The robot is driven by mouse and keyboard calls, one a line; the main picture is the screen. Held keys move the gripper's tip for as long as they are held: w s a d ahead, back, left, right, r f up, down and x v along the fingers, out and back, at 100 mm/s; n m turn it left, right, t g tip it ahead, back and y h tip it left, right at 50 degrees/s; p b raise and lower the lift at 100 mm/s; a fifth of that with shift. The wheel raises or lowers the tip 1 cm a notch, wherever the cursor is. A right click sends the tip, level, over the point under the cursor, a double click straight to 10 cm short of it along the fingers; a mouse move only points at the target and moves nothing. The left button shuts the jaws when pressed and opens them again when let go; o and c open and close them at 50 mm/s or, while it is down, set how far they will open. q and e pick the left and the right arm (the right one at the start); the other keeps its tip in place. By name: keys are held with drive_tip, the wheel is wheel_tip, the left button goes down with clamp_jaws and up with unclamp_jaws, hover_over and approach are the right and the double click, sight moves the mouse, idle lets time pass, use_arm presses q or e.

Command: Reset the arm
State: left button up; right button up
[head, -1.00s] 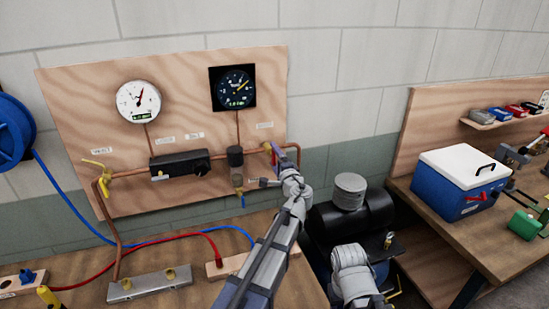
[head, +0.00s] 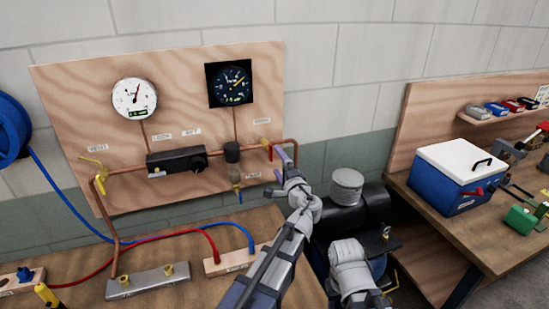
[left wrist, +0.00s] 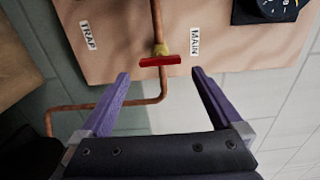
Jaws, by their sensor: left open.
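My left gripper (head: 281,165) is open and empty, with its purple fingers pointing at the plywood gauge board. In the left wrist view the fingers (left wrist: 161,76) stand apart, with the red valve handle (left wrist: 158,61) beyond the gap between their tips. The handle lies crosswise on the copper pipe, near the MAIN label (left wrist: 195,40). In the head view the red handle (head: 268,148) shows at the board's right end, just left of the fingers and apparently apart from them. A grey arm part (head: 350,268) of mine shows at lower right; no right gripper fingers are visible.
The board (head: 70,110) carries a white gauge (head: 134,98), a dark gauge (head: 231,84) and a black regulator (head: 177,161). A dark compressor tank (head: 365,207) stands right of my left arm. A blue-white cooler (head: 455,178) sits on the right bench.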

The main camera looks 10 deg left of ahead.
use_arm(q)
drive_tip(key=shift+s+d, duration=0.4)
drive_tip(key=shift+s, duration=0.15)
drive_tip(key=s+d+f+n+g+h, duration=0.2)
drive_tip(key=s+f+n+g+h, duration=0.2)
drive_tip(key=s+f+n+g, duration=0.85)
drive_tip(key=s+d+f+m+g+h, duration=0.1)
drive_tip(key=s+d+f, duration=0.3)
drive_tip(key=s, duration=0.4)
drive_tip(key=s+d+f+m+g+h, duration=0.1)
drive_tip(key=s+d+f+m+h, duration=0.2)
drive_tip(key=s, duration=0.6)
wheel_tip(320, 180, down, 2)
drive_tip(key=d+m, duration=0.1)
drive_tip(key=d, duration=0.1)
drive_tip(key=shift+d+f+g+h, duration=0.15)
drive_tip(key=shift+d+g+h, duration=0.2)
drive_tip(key=shift+h, duration=0.05)
